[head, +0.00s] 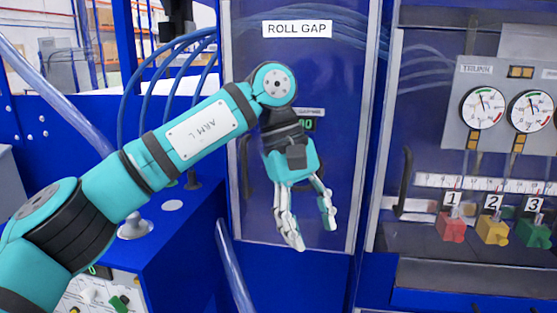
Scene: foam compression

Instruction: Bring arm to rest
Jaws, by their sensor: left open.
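My left arm, teal with black joints, comes in from the left and reaches to the middle of the head view. My left gripper (308,229) hangs pointing down, open and empty. It is in front of the clear panel (265,110) under the "ROLL GAP" label (297,29). I cannot tell how far it is from the panel. The arm and gripper partly hide a small display with green digits (305,125). My right gripper is not in view.
A blue cabinet (180,230) with knobs stands behind my arm at left. Blue hoses (130,100) curve above it.

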